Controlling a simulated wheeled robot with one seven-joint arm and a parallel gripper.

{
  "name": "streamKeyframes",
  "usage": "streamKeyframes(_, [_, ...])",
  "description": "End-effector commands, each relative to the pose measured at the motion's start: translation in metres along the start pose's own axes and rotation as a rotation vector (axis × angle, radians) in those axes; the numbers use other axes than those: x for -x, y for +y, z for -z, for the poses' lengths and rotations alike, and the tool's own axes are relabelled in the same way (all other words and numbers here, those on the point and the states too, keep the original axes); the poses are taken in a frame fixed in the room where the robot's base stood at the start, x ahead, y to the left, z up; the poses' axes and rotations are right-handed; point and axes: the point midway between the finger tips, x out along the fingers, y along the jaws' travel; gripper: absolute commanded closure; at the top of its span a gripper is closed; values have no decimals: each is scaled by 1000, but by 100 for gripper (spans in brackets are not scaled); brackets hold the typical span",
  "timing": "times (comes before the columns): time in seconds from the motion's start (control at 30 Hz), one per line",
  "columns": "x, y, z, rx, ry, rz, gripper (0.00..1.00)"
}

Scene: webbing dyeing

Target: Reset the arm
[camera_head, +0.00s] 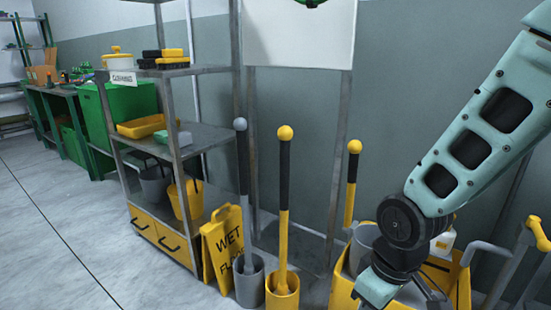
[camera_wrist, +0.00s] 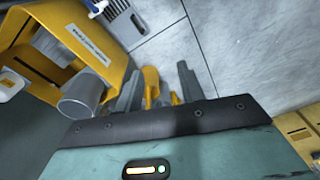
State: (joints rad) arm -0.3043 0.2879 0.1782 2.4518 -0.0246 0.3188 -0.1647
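My arm comes down from the upper right in the head view, bent at a dark joint above a yellow cleaning cart (camera_head: 460,283). The wrist end is low in that view and its fingers are not clearly seen there. In the wrist view my gripper (camera_wrist: 158,78) shows two grey fingers spread apart, with floor visible between them. Small yellow parts show between the fingers; I cannot tell whether they belong to the gripper or lie beyond it. No object is clearly held.
A metal shelf (camera_head: 205,136) holds trays and buckets. A yellow wet-floor sign (camera_head: 223,246), a yellow plunger-like tool (camera_head: 284,195) and a grey one (camera_head: 243,180) stand beside it. A grey bucket (camera_wrist: 82,95) is close left of the fingers. The left floor (camera_head: 60,240) is clear.

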Motion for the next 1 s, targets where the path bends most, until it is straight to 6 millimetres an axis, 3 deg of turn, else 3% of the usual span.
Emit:
streamKeyframes(0.03, [18, -16, -5, 4, 3, 5, 61])
streamKeyframes(0.2, [55, -58, -30, 5, -24, 19, 61])
streamKeyframes(0.47, [91, -99, -72, 13, -58, 13, 61])
streamKeyframes(0.87, [182, -100, -62, 7, -63, 15, 61])
streamKeyframes(1.0, [226, -101, -58, 6, -62, 15, 61])
